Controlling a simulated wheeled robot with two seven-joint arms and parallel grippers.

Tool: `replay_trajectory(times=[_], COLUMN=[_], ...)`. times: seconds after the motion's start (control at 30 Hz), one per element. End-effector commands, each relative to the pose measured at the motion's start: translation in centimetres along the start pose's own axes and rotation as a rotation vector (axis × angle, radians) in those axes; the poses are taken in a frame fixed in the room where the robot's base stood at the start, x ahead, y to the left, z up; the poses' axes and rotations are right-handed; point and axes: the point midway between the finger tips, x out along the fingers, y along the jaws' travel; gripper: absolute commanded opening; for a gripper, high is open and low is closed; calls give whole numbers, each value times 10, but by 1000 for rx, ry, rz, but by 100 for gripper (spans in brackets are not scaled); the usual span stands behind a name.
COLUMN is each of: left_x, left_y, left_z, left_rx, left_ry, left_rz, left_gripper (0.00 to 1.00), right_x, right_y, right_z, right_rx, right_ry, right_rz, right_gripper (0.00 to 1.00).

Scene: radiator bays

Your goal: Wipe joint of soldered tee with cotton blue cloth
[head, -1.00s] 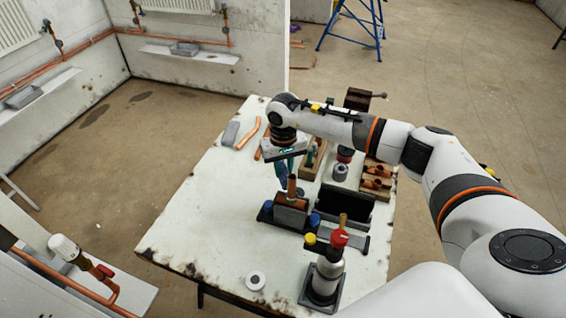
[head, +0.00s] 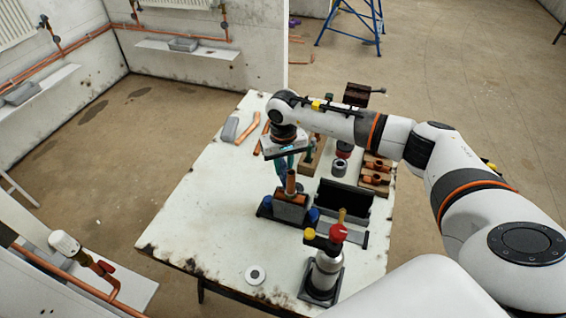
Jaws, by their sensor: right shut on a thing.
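My right gripper (head: 280,178) points down just left of the upright pipe. It is shut on a small blue-teal thing, apparently the blue cloth (head: 281,190). The cloth is close beside the tee; I cannot tell whether it touches. My left gripper is out of view.
A torch (head: 326,268) with a red and yellow head stands at the front right of the table (head: 215,225). A black shield (head: 345,200) stands right of the holder. Copper fittings (head: 376,170) lie in a wooden tray behind.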

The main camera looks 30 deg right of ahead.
Motion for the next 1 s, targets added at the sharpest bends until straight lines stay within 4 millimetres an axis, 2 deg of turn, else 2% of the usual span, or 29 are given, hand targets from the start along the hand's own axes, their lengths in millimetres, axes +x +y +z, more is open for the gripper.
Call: replay_trajectory(times=[0.53,1.0], left_x=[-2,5], left_y=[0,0], left_z=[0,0], left_rx=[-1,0], left_ry=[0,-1], left_rz=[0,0], left_gripper=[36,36], right_x=[0,0], right_y=[0,7], right_z=[-8,-8], right_rx=[1,1], right_ry=[0,0], right_rz=[0,0], right_gripper=[7,7])
